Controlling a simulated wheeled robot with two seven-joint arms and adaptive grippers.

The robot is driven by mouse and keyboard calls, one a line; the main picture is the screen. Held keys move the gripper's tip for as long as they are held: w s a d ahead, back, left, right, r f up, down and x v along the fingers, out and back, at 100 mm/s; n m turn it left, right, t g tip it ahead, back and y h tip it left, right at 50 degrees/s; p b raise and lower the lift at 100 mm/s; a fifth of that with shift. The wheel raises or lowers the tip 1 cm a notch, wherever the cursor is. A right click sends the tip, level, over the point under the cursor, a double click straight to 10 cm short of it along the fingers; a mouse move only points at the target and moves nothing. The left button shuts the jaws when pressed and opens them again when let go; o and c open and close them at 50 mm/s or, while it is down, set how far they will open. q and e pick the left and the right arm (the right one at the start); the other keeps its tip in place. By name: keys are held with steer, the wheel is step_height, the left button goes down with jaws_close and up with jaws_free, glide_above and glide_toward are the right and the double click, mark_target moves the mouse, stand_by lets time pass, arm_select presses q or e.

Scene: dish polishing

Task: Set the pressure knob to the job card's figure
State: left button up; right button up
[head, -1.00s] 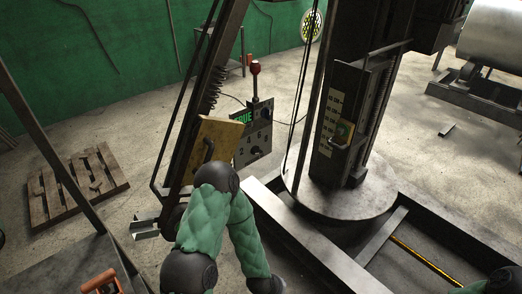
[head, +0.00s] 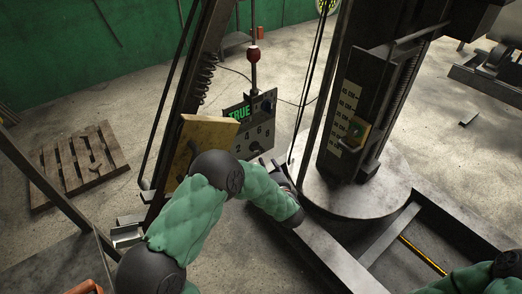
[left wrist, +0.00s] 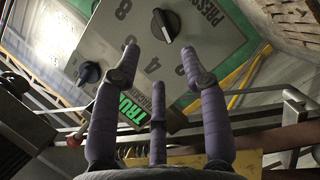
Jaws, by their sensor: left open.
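The grey control panel (head: 262,128) hangs beside the slanted frame in the head view. Its lower knob (head: 254,147) is black and ringed by numbers. In the left wrist view this black knob (left wrist: 165,25) sits beside lettering beginning "PRESS"; its exact setting is unclear. A second black knob (left wrist: 88,73) sits near the green "TRUE" display (left wrist: 132,112). My left gripper (left wrist: 160,58) is open and empty, its purple fingers spread short of the panel and apart from the pressure knob. In the head view it is mostly hidden behind my arm. I cannot make out a job card.
A red-topped lever (head: 253,54) rises above the panel. A yellowish board (head: 209,135) is close beside my left arm. A dark column with a measuring scale (head: 345,110) stands right of the panel on a round base (head: 365,200). A wooden pallet (head: 80,165) lies at left.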

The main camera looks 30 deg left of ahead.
mark_target(259, 149)
arm_select(q)
steer(key=b+x, duration=0.1)
steer(key=x, duration=0.8)
steer(key=shift+w+a+f, duration=0.15)
steer(key=shift+w+a, duration=0.05)
jaws_close()
